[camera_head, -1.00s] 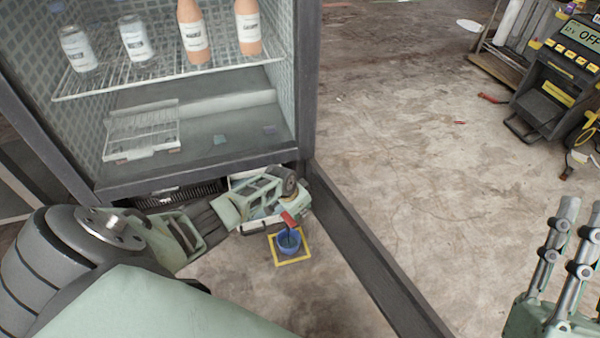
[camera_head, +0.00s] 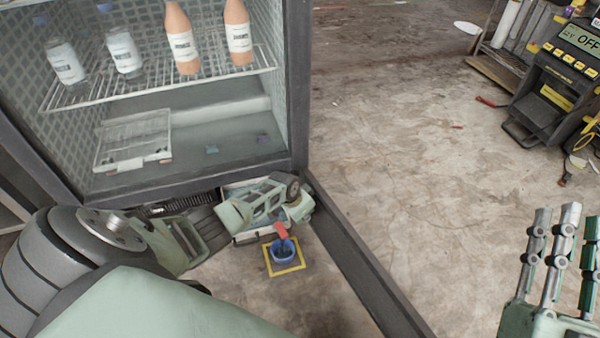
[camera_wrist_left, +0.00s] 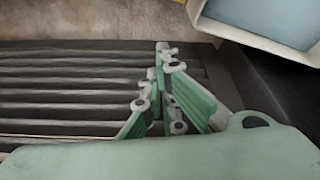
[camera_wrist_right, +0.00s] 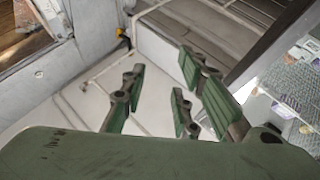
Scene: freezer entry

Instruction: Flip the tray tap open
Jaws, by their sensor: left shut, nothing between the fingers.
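The red tap lever (camera_head: 281,230) shows in the head view below the refrigerated cabinet, just above a blue cup (camera_head: 283,253). A pale tray (camera_head: 243,237) is partly hidden behind my left gripper. A pale tray-like edge with a blue-grey inside (camera_wrist_left: 262,41) shows at the upper right of the left wrist view. My left gripper (camera_head: 297,203) is beside the lever, above and slightly right of it; I cannot tell whether they touch. Its fingers also show together and empty in the left wrist view (camera_wrist_left: 163,60). My right gripper (camera_head: 562,212) is open and empty at the far right.
A dark frame edge (camera_head: 365,260) runs diagonally along the floor. The cup stands in a yellow floor square (camera_head: 285,272). A black machine (camera_head: 550,100) is at right; the middle floor is clear.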

